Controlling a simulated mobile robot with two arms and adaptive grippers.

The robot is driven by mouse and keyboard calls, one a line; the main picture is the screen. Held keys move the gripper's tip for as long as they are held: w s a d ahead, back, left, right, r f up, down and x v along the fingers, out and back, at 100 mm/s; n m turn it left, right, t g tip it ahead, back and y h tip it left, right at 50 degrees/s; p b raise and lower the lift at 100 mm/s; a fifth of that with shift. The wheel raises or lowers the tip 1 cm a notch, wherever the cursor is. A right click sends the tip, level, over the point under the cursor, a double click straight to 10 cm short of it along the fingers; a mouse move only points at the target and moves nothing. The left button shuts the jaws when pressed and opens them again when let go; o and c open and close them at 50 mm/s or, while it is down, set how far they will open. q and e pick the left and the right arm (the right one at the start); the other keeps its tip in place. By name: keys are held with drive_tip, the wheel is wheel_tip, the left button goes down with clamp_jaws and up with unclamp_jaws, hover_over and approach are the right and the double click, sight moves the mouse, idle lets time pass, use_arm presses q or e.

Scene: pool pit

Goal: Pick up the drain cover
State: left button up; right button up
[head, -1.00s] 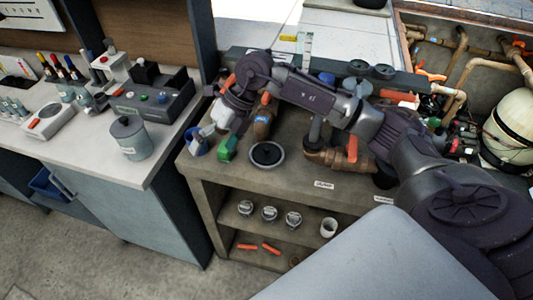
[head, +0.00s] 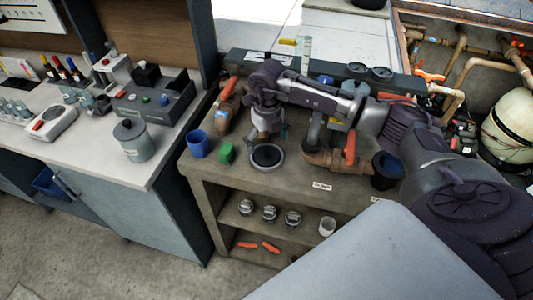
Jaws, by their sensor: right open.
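The round dark disc with a pale rim, which looks like the drain cover (head: 267,157), lies flat near the front edge of the concrete bench. My right gripper (head: 264,138) points down just behind and above it, and its fingers are small and partly blurred together. It is open and holds nothing that I can see. Whether the fingertips touch the cover's rim I cannot tell. My left gripper is not in view.
A blue cup (head: 198,144) and a green block (head: 227,153) stand left of the cover. A brass pipe valve with an orange handle (head: 350,149) and a dark pot (head: 385,171) stand to the right. Jars (head: 269,213) sit on the shelf below.

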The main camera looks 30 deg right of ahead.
sight(266, 150)
drive_tip(key=f, duration=0.1)
drive_tip(key=f+p, duration=0.1)
drive_tip(key=f, duration=0.1)
drive_tip(key=shift+w+f+p, duration=0.25)
drive_tip(key=shift+f+p, duration=0.05)
drive_tip(key=shift+f, duration=0.45)
drive_tip(key=shift+c, duration=0.2)
